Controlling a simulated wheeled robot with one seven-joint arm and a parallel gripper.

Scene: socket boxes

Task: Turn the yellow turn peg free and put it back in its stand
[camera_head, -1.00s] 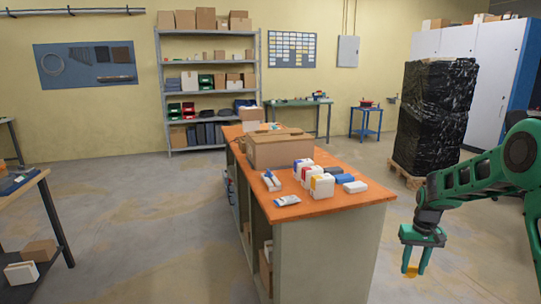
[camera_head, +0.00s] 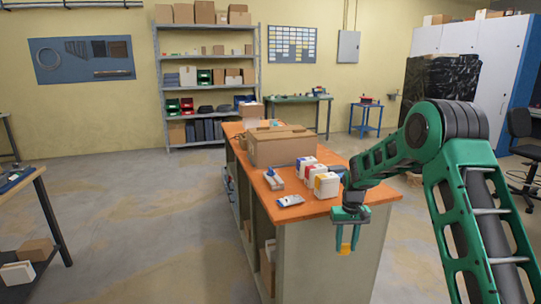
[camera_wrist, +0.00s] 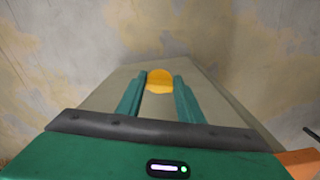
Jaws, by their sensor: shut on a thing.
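My gripper (camera_head: 347,240) hangs in front of the near right end of the workbench, below the level of its top, fingers pointing down. It is shut on the yellow turn peg (camera_head: 344,249), seen as a small yellow piece low between the fingers. In the wrist view the peg shows as a round yellow end (camera_wrist: 160,80) between the two green fingers. A white socket box with a yellow mark (camera_head: 327,185) stands on the bench top, behind and left of my gripper. I cannot make out the peg's stand for certain.
The floor left of the bench is open.

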